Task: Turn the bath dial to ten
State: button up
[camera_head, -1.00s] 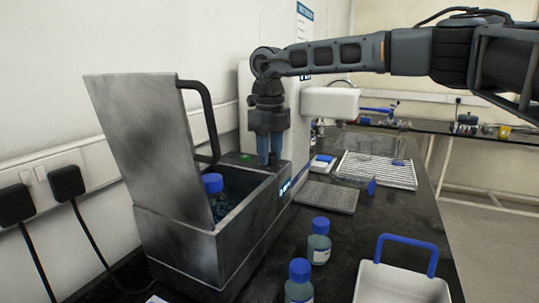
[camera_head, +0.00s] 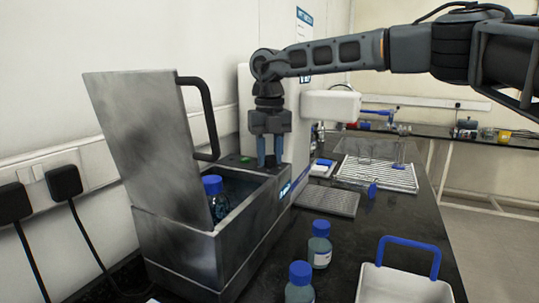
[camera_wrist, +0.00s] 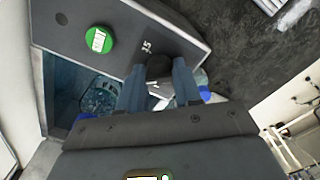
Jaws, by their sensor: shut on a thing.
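The water bath is a grey metal box (camera_head: 205,250) with its lid (camera_head: 150,150) standing open. Its dial (camera_wrist: 160,67) is a dark round knob on the control panel (camera_wrist: 190,42), seen in the wrist view between my fingertips. My gripper (camera_head: 270,160) points down over the panel at the bath's far end and is shut on the dial; it also shows in the wrist view (camera_wrist: 158,84). A pale printed mark beside the dial looks like 15, but I cannot read it surely. The fingers hide part of the dial. A green button (camera_wrist: 99,40) is on the same panel.
A blue-capped bottle (camera_head: 215,197) stands inside the bath. Two more blue-capped bottles (camera_head: 320,245) (camera_head: 299,285) stand on the black bench beside it. A white tray with a blue handle (camera_head: 400,285) is at the front right. The open lid rises left of my gripper.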

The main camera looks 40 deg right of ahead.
jog(key=o, duration=1)
jog(key=shift+o, duration=0.2)
jog(key=shift+r+b, duration=0.4)
jog(key=shift+r, duration=3.5)
